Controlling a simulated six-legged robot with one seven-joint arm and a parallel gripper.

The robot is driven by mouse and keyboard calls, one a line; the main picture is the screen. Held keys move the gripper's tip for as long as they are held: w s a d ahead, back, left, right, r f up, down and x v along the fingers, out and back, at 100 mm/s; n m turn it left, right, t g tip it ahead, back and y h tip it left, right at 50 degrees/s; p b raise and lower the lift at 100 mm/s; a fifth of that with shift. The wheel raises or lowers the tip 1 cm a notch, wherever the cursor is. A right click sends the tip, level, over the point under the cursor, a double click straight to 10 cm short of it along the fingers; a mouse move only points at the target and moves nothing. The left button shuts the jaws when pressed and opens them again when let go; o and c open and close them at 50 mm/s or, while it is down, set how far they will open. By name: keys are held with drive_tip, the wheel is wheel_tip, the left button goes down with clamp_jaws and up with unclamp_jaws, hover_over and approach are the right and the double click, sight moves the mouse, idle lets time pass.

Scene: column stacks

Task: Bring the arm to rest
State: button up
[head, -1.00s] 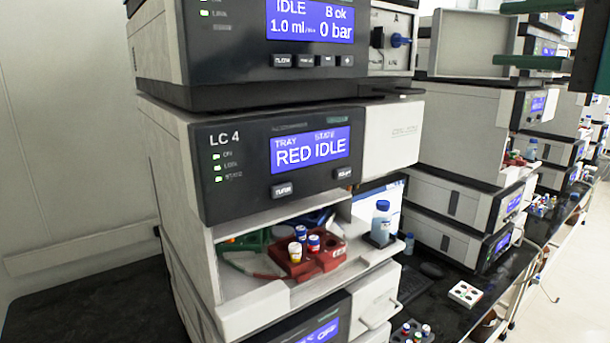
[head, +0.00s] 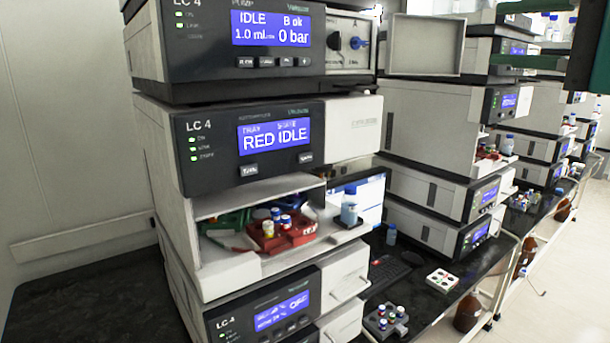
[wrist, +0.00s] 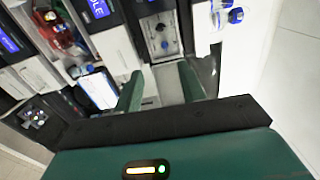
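My gripper (wrist: 158,78) shows in the wrist view with its two green fingers spread well apart and nothing between them. It is tilted relative to the instruments behind it. The rest of the arm is out of the picture.
The LC 4 stack (head: 160,150) stands close at left. Its open bay holds a red tray (head: 282,240) with several vials. A vial rack (head: 385,320) and white block (head: 442,280) lie on the dark bench. Open floor is at right.

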drive_tip(key=a+f+n+g+h, duration=0.2)
drive_tip(key=a+f, duration=0.1)
drive_tip(key=f, duration=0.8)
drive_tip(key=a+f+n+g+h, duration=0.1)
drive_tip(key=a+f+g+h, duration=0.15)
drive_tip(key=f, duration=0.75)
drive_tip(key=s+a+f+n+g+h, duration=0.1)
drive_tip(key=s+f+n+g+h, duration=0.1)
drive_tip(key=f, duration=1.1)
drive_tip(key=s+a+f+n+g+h, duration=0.1)
drive_tip(key=s+f+n+h, duration=0.3)
drive_tip(key=f, duration=0.9)
drive_tip(key=shift+s+a+n+g, duration=0.2)
drive_tip(key=shift+s+n+g, duration=0.55)
drive_tip(key=shift+s+n, duration=0.35)
drive_tip(key=shift+c, duration=0.2)
drive_tip(key=shift+c, duration=0.9)
